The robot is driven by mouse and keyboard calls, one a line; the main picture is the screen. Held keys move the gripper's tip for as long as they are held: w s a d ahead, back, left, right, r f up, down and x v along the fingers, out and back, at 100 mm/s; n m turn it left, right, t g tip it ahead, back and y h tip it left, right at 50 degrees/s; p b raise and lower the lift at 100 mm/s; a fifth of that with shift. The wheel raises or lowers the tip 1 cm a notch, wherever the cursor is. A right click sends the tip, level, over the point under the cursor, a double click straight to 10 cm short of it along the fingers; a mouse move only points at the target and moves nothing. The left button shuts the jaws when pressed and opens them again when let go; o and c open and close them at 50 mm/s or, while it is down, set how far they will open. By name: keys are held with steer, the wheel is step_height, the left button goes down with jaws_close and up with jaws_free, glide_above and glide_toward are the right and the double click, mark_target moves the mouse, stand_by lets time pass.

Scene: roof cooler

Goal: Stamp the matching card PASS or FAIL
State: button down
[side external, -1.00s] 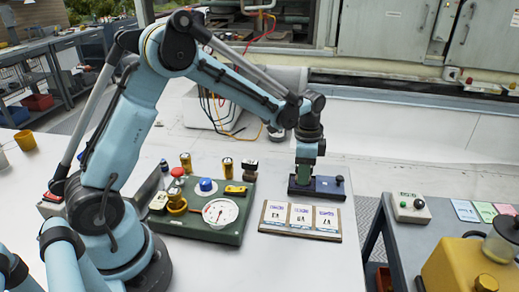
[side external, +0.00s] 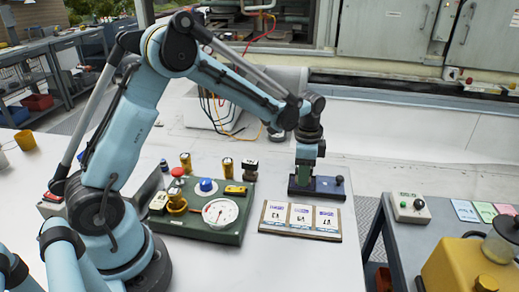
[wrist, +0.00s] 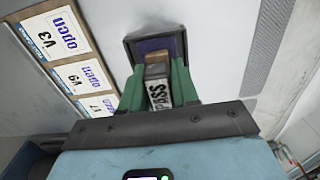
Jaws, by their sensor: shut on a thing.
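My gripper (side external: 304,182) points down over a dark ink pad tray (side external: 330,187). In the wrist view its green fingers (wrist: 158,72) are shut on a stamp (wrist: 158,92) labelled PASS. The stamp's lower end is over or in the purple pad (wrist: 168,43); I cannot tell whether it touches. Three white cards (side external: 300,215) lie side by side in a wooden holder (side external: 298,235) in front of the pad.
A green test panel (side external: 232,237) with a white dial gauge (side external: 220,212) and several small parts stands left of the cards. A dark block with a pale label (side external: 250,170) stands at its back right. A side table with a button box (side external: 411,208) is at right. Bare white table lies in front.

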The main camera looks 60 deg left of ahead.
steer(key=shift+r, duration=3.5)
glide_above(301, 210)
steer(key=shift+f, duration=0.75)
steer(key=shift+d+f, duration=0.1)
steer(key=shift+f, duration=2.5)
steer(key=shift+f, duration=0.45)
step_height(301, 210, up, 7)
